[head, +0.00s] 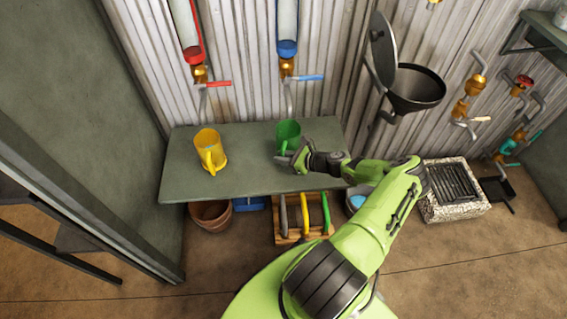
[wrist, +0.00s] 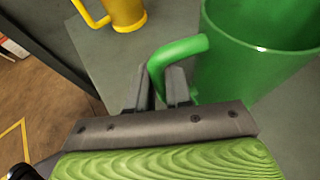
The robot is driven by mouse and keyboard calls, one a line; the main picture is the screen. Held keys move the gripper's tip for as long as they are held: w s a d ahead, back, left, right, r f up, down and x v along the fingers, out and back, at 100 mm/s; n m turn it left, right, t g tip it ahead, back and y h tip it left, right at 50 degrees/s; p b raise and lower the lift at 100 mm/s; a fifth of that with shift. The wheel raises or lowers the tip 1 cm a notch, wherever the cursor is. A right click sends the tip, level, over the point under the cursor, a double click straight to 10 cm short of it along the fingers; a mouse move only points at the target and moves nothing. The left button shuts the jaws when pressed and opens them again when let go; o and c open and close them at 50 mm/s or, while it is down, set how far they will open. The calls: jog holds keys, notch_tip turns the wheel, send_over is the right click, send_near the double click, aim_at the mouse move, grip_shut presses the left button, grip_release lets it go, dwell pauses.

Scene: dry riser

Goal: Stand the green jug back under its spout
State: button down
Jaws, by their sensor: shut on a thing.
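The green jug (head: 288,136) stands upright, or nearly so, at the shelf (head: 240,180), below the blue-trimmed tube with the blue-handled tap (head: 303,77). In the wrist view the green jug (wrist: 255,60) fills the upper right, with its handle toward my gripper. My gripper (wrist: 165,88) is shut on the jug's handle. In the head view my gripper (head: 298,158) reaches it from the right front. I cannot tell whether the jug's base touches the shelf. The near side of the jug is partly hidden by my gripper.
A yellow jug (head: 210,151) stands on the shelf to the left, below the red-handled tap (head: 218,84). A black funnel with a raised lid (head: 415,88) is on the wall at right. A wooden rack (head: 303,232) and a clay pot (head: 211,213) are under the shelf.

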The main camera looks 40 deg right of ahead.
jog(key=shift+f, duration=0.4)
dwell(0.5)
jog(key=c, duration=1)
grip_release()
jog(key=shift+o, duration=0.2)
jog(key=p+v, duration=0.3)
jog(key=v, duration=1.2)
jog(key=shift+s+d+p, duration=0.2)
jog(key=shift+s+p, duration=0.05)
jog(key=shift+p, duration=0.05)
jog(key=shift+r, duration=0.15)
